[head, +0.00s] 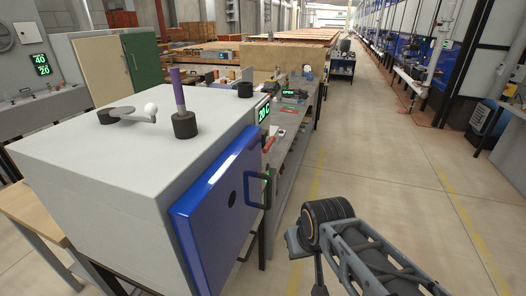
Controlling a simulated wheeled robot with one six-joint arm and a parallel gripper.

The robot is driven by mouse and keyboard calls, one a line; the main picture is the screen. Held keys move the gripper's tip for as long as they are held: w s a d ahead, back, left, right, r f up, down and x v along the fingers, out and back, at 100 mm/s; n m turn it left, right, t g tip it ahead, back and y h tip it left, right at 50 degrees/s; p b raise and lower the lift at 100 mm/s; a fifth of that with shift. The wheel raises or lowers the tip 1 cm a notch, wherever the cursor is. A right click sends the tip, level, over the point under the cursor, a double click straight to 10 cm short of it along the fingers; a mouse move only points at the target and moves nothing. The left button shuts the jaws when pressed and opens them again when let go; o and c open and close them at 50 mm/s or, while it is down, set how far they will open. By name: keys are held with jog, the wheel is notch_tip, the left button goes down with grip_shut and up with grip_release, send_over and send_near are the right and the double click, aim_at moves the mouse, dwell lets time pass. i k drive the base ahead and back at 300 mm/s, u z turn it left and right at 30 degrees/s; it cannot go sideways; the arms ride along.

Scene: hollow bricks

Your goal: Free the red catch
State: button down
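A large grey cabinet (105,165) stands at the left, with a blue door (222,205) on its right-hand face. A black bar handle (266,190) is on the door's far edge. A small reddish part (268,144) shows just above the handle, below a green display reading 20 C (263,111). It may be the red catch, but it is too small to tell its shape or position. I cannot tell whether the door is fully closed. My arm reaches in from the lower right, apart from the door. My gripper cannot be made out.
On the cabinet top are a white-knobbed crank (135,113), a purple rod in a black base (180,100) and a black knob (245,90). A cluttered workbench (290,135) runs behind. The floor aisle (400,160) at the right is clear.

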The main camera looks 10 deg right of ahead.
aim_at(270, 140)
jog(key=z, duration=1.05)
jog(key=i, duration=0.35)
jog(key=u, duration=1.65)
